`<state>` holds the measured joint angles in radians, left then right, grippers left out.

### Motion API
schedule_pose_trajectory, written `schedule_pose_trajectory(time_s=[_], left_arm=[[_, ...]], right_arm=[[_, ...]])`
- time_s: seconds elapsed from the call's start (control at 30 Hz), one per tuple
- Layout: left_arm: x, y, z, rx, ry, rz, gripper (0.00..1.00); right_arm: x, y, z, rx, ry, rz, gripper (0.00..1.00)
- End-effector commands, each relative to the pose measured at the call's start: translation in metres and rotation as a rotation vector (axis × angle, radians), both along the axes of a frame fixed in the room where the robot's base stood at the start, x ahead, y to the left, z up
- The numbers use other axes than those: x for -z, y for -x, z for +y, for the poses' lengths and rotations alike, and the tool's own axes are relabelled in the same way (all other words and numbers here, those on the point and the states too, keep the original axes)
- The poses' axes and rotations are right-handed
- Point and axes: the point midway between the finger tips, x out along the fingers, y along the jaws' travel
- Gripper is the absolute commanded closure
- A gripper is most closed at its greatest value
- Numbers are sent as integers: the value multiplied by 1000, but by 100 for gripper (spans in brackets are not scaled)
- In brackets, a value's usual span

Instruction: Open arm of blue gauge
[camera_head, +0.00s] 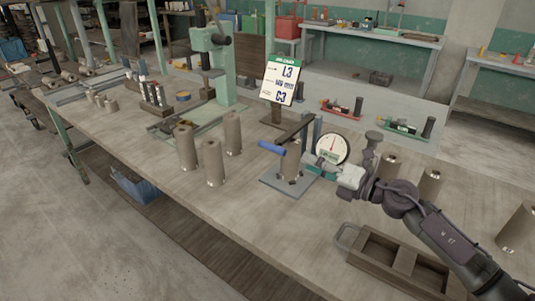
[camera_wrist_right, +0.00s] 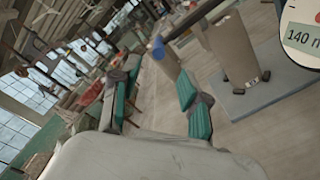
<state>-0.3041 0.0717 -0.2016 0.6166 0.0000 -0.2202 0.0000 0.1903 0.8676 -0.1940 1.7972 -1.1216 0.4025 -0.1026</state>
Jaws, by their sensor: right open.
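The blue gauge stands on the bench, with a blue-grey base plate (camera_head: 268,184), a dark arm (camera_head: 295,132) with a blue handle (camera_head: 271,148), and a round white dial (camera_head: 332,147). A grey-brown cylinder (camera_head: 291,166) stands on its plate below the arm. In the right wrist view the handle (camera_wrist_right: 158,47), cylinder (camera_wrist_right: 235,48) and plate (camera_wrist_right: 248,100) show at upper right. My right gripper (camera_head: 318,167) is open, in front of the dial and right of the cylinder. Its green-padded fingers (camera_wrist_right: 158,95) have nothing between them. My left gripper is out of view.
Several cylinders stand left of the gauge (camera_head: 213,165) and right of it (camera_head: 428,184). A wooden tray (camera_head: 360,258) lies near the front edge. A sign (camera_head: 280,80) and a green press (camera_head: 222,85) stand behind. Red (camera_head: 340,109) and green (camera_head: 402,128) gauges stand farther back.

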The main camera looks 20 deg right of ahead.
Motion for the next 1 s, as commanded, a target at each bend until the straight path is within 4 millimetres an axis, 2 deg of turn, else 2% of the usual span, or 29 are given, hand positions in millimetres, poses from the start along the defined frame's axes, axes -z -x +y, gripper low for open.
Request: schedule_pose_trajectory(time_s=[0.17, 0.5, 0.7, 1.0], left_arm=[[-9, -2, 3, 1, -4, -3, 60], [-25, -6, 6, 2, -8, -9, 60], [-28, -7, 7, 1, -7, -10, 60], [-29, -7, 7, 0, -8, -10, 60]], right_arm=[[-5, -16, 12, 0, -4, -2, 55], [-4, -72, 57, -1, -4, -2, 55], [-2, -97, 76, 0, -2, -1, 55], [0, -108, 84, -1, 0, 0, 55]])
